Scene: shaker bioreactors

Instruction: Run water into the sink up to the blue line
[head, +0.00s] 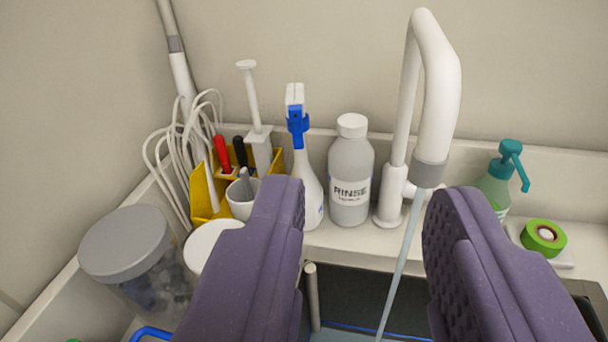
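The white tap (440,90) stands behind the sink, its arched spout ending in a grey nozzle. A thin stream of water (402,262) runs from it down into the sink (365,290), whose dark inner wall shows at the bottom. A blue line (350,327) crosses that wall near the picture's lower edge. A pale strip, apparently the water surface, shows just below the line; most of it is cut off or hidden. A small white lever at the tap's base is partly visible. My gripper (362,190) is open, its purple fingers apart and empty, with the stream showing between them.
A rinse bottle (350,180), a spray bottle (309,185) and a yellow tool caddy (204,198) stand left of the tap. A lidded jar (130,245) is far left.

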